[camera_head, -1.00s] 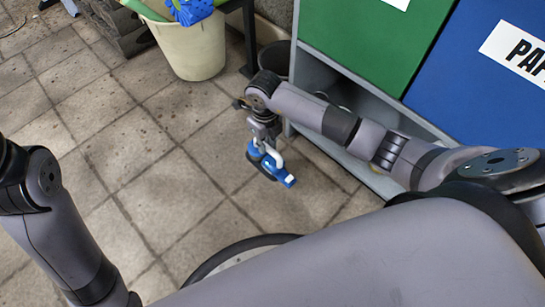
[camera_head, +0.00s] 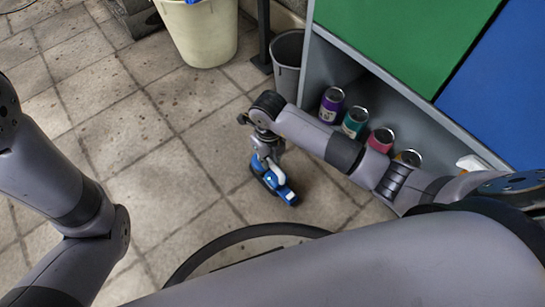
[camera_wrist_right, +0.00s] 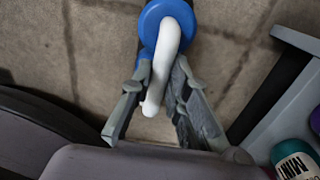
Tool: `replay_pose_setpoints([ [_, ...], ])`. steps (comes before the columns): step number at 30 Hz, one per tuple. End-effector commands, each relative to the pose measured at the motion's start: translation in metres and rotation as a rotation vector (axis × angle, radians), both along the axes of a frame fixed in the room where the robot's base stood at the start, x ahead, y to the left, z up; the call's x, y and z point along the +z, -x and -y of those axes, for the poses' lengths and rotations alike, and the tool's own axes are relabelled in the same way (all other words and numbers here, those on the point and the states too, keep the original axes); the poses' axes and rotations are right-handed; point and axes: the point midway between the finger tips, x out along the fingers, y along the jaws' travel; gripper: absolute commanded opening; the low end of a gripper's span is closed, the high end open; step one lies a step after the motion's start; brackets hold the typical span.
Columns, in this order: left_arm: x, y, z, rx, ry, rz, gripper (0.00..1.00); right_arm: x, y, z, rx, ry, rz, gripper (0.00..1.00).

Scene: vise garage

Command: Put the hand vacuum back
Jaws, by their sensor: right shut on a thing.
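The hand vacuum is blue with a white curved handle and a dark part. It shows in the head view (camera_head: 276,184) near the picture's middle, hanging over the tiled floor. In the wrist view its blue body (camera_wrist_right: 163,14) is at the top, with the white handle running down between the fingers. My right gripper (camera_head: 266,154) is above the vacuum and shut on its handle; its fingers (camera_wrist_right: 157,92) flank the handle in the wrist view. My left arm shows at the left edge, but its gripper is out of view.
A grey shelf unit with green and blue panels (camera_head: 400,35) stands at the right. Its low shelf holds several cans, including a purple one (camera_head: 332,104) and a teal one (camera_head: 355,121). A dark bin (camera_head: 287,70) and a cream bucket (camera_head: 203,35) stand behind. The floor to the left is clear.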

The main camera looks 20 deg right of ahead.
Motion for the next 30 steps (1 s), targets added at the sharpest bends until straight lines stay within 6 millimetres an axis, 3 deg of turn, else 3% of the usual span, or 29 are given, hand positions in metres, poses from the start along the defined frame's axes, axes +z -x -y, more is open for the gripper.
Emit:
replay_pose_setpoints([
  [10,0.0000,0.0008,-0.0001,0.000,0.000,0.002,0.40,-0.0006,-0.0016,-0.0006,0.000,-0.003,0.004,0.00],
  [11,0.0002,0.0008,0.0000,0.000,0.000,0.002,0.40,-0.0016,-0.0005,-0.0002,-0.001,-0.001,0.002,0.18],
  [19,0.0002,0.0008,0.0000,0.000,0.000,0.002,0.40,-0.0015,-0.0002,-0.0002,0.000,-0.001,0.001,0.36],
  [30,0.0029,0.0007,0.0000,0.000,0.000,0.002,0.40,0.0034,-0.0002,-0.0004,0.001,-0.001,0.001,0.36],
])
